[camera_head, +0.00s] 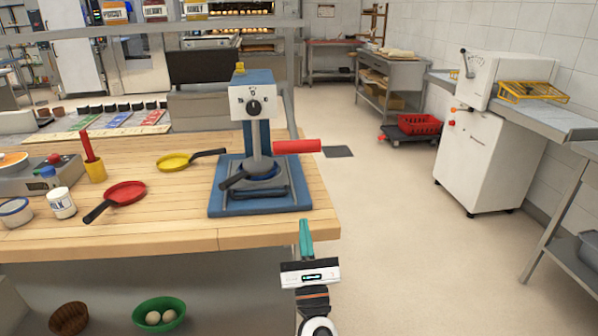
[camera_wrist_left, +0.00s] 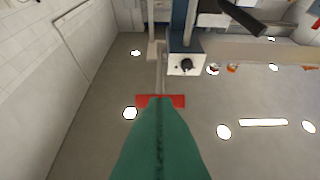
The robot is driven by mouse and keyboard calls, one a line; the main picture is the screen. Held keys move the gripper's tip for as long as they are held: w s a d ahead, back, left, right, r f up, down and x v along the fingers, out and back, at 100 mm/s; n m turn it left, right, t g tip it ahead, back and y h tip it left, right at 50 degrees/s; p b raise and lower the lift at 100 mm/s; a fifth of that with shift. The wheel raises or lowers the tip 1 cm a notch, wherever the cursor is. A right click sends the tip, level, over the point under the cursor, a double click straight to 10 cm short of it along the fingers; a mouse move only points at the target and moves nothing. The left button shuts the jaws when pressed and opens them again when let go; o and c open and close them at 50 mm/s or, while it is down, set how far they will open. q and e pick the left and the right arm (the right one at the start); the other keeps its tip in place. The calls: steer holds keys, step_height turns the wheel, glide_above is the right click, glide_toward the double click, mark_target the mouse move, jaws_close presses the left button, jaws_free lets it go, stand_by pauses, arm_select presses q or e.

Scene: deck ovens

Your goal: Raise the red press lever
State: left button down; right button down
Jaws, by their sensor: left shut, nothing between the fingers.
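The blue and white press (camera_head: 252,105) stands on a blue base at the table's right end. Its red lever (camera_head: 298,147) sticks out to the right, roughly level, past the table edge. My left gripper (camera_head: 304,224) has teal fingers, shut and empty, pointing up from below the lever near the table's front right corner. In the left wrist view, the shut fingers (camera_wrist_left: 160,100) point toward the red lever (camera_wrist_left: 178,101), which crosses behind their tips. I cannot tell whether they touch it. The press head (camera_wrist_left: 186,64) shows above. My right gripper is not in view.
The wooden table (camera_head: 180,240) carries a red pan (camera_head: 126,193), a yellow pan (camera_head: 174,162) and a white jar (camera_head: 61,204) left of the press. A green bowl (camera_head: 159,314) sits below the table. The floor (camera_head: 400,230) to the right is clear.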

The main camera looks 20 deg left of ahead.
arm_select(q)
steer(key=s+d+r+p+x, duration=0.1)
steer(key=p+x, duration=0.4)
steer(key=x, duration=0.8)
steer(key=shift+s+r, duration=0.25)
steer(key=shift+r, duration=0.35)
